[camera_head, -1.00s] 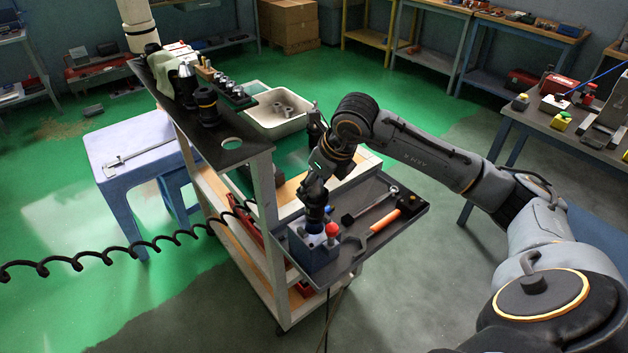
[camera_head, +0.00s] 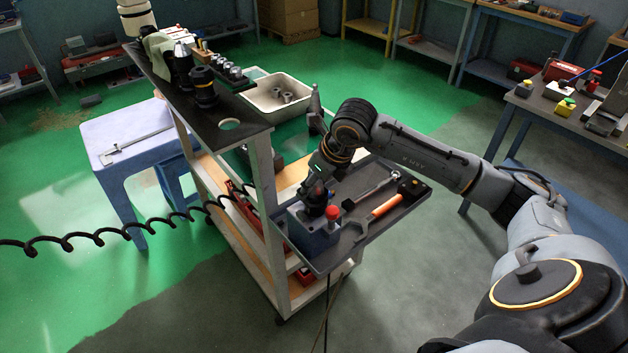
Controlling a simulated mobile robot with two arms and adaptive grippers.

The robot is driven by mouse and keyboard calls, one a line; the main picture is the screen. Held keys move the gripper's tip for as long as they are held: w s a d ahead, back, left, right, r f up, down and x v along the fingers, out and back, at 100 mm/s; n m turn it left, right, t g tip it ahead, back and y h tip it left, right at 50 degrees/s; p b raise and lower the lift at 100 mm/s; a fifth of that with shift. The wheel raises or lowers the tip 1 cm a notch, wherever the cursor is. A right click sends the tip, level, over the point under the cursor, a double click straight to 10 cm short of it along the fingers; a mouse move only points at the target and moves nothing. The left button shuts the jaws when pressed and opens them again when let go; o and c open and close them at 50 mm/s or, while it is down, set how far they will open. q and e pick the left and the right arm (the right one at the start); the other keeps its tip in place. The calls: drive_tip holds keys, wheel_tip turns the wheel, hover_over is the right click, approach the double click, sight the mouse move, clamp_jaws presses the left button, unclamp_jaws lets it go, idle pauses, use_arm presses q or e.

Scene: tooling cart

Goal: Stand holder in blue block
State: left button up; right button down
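The blue block (camera_head: 318,242) sits on the dark side tray of the cart, with a red knob (camera_head: 332,212) on its right side. A dark rounded piece (camera_head: 316,200), seemingly a holder, is at the top of the block, directly under my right gripper (camera_head: 317,186). I cannot tell whether it is fully seated or whether the fingers grip it; the fingers are dark and small. Other dark holders (camera_head: 203,88) stand on the cart's top shelf. My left gripper is not in view.
An orange-handled tool (camera_head: 385,205), a wrench (camera_head: 375,190) and a black piece (camera_head: 411,187) lie on the tray (camera_head: 345,250) beside the block. A white bin (camera_head: 262,98) sits behind. A coiled black hose (camera_head: 150,231) crosses at left.

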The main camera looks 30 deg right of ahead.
drive_tip(key=shift+f, duration=0.5)
drive_tip(key=shift+f+b, duration=1.1)
drive_tip(key=shift+b, duration=0.25)
drive_tip(key=shift+f, duration=0.25)
drive_tip(key=shift+c, duration=2.3)
unclamp_jaws()
drive_tip(key=shift+s+f, duration=0.15)
drive_tip(key=shift+f, duration=0.05)
drive_tip(key=shift+s+r, duration=0.1)
drive_tip(key=shift+r, duration=0.35)
drive_tip(key=v, duration=1.1)
drive_tip(key=shift+r, duration=0.15)
